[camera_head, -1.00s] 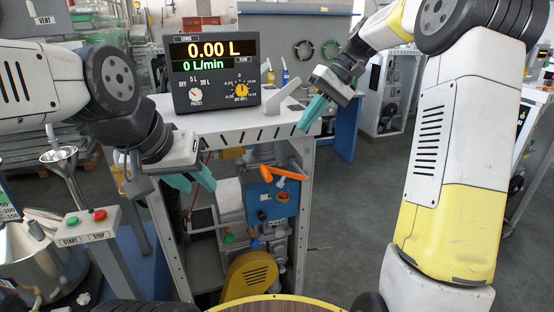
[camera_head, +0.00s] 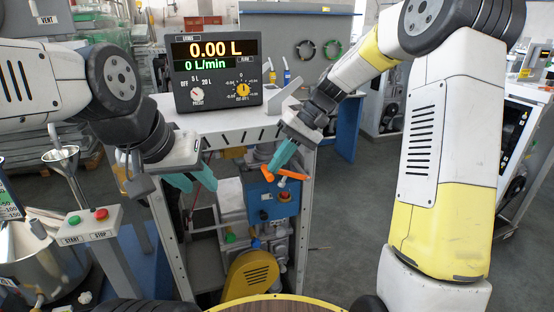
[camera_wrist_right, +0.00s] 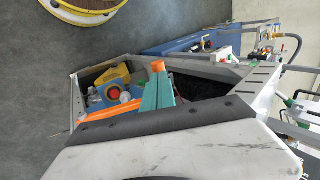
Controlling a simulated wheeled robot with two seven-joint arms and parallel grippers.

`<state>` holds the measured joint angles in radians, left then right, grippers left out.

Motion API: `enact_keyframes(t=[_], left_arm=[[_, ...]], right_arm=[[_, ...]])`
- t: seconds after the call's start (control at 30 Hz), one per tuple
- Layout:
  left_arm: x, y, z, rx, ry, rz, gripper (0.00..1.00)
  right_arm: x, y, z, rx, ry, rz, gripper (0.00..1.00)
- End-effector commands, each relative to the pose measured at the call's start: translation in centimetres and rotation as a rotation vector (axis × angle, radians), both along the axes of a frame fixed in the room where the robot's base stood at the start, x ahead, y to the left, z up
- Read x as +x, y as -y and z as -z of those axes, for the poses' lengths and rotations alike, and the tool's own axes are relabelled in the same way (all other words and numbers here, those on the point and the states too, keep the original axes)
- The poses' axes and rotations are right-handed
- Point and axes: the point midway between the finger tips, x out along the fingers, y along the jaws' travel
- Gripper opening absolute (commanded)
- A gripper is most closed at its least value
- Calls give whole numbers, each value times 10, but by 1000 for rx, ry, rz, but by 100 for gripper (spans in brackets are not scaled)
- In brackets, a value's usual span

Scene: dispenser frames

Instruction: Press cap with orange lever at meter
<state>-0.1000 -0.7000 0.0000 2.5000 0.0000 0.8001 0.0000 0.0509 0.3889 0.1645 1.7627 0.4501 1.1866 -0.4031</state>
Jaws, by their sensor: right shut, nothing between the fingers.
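The orange lever (camera_head: 291,174) sits on top of the blue meter housing (camera_head: 262,205), inside the frame under the counter. In the right wrist view, the orange lever (camera_wrist_right: 112,112) shows as a long bar with another orange end beyond the fingers, and the blue housing (camera_wrist_right: 98,101) lies beside it. My right gripper (camera_head: 274,166) is shut and empty, its teal fingertips right at the lever in the head view; contact cannot be told. Its fingers (camera_wrist_right: 160,90) partly cover the lever. My left gripper (camera_head: 194,182) is open and empty, left of the meter.
A display box (camera_head: 217,72) reading 0.00 L stands on the white counter (camera_head: 222,121) above. A yellow guard (camera_head: 250,275) lies below the meter. A START/STOP box (camera_head: 90,226) and a funnel (camera_head: 64,160) stand at left. Open floor lies right of the frame.

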Motion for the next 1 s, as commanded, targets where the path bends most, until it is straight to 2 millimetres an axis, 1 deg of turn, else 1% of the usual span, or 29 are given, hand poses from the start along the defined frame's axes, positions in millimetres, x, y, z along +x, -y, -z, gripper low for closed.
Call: enact_keyframes(t=[0.27, 0.47, 0.67, 0.8, 1.0], left_arm=[[0, 0, 0, 0, 0, 0, 36], [0, 0, 0, 0, 0, 0, 36], [0, 0, 0, 0, 0, 0, 36], [0, 0, 0, 0, 0, 0, 36], [0, 0, 0, 0, 0, 0, 36]], right_arm=[[0, 0, 0, -3, 1, -1, 0], [-2, -6, 5, -48, 15, -4, 0], [-6, -16, 19, -158, 51, -8, 0], [-8, -23, 32, -251, 82, -7, 0], [-11, -30, 49, -367, 119, -7, 0]])
